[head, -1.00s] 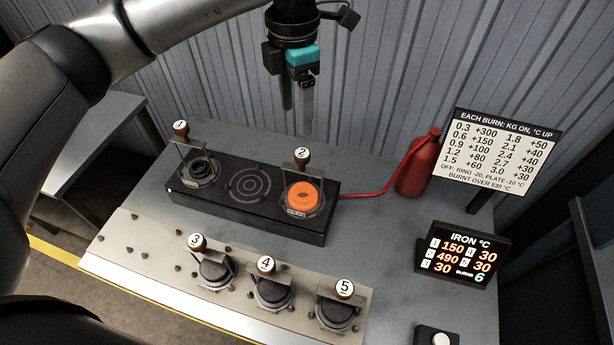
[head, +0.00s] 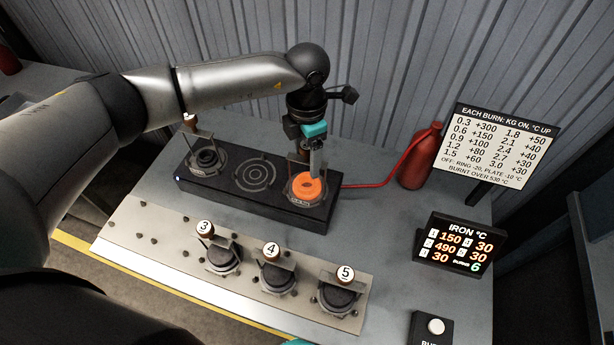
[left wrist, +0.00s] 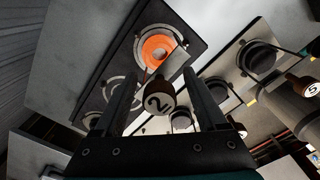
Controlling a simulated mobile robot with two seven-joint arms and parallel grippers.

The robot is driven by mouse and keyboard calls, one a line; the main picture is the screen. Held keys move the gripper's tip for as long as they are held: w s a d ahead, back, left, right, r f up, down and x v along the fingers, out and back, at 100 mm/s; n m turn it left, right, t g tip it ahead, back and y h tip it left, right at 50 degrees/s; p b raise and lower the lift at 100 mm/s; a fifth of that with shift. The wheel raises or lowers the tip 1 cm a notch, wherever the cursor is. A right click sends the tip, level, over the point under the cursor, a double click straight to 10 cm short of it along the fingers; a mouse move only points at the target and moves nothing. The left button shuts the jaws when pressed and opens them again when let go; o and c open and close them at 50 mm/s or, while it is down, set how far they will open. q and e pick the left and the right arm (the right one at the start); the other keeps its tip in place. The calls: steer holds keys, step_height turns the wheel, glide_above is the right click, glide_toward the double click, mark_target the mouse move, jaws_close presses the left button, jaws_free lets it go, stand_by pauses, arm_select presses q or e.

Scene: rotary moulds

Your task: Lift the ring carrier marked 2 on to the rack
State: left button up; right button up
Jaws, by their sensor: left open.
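The ring carrier marked 2 has a glowing orange ring (head: 305,188) and sits on the right plate of the black burner block (head: 250,196). In the left wrist view its brown knob with the 2 (left wrist: 160,98) stands between the two fingers. My left gripper (head: 314,168) is open around that knob, pointing down; contact cannot be told. In the head view the gripper hides most of the knob. The rack (head: 130,250) is the pale plate with dark pegs in front; carriers 3 (head: 222,258), 4 (head: 277,280) and 5 (head: 338,297) sit on it.
Carrier 1 (head: 206,157) stands on the block's left plate; the middle plate is empty. The rack's left part holds only bare pegs. A red bottle (head: 420,160) with a hose, a burn chart (head: 497,145), an iron temperature display (head: 462,250) and a button box (head: 432,328) stand right.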

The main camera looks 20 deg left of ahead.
arm_select(q)
steer(key=shift+f, duration=0.2)
jaws_close()
stand_by(0.5)
stand_by(0.7)
steer(key=shift+r, duration=0.1)
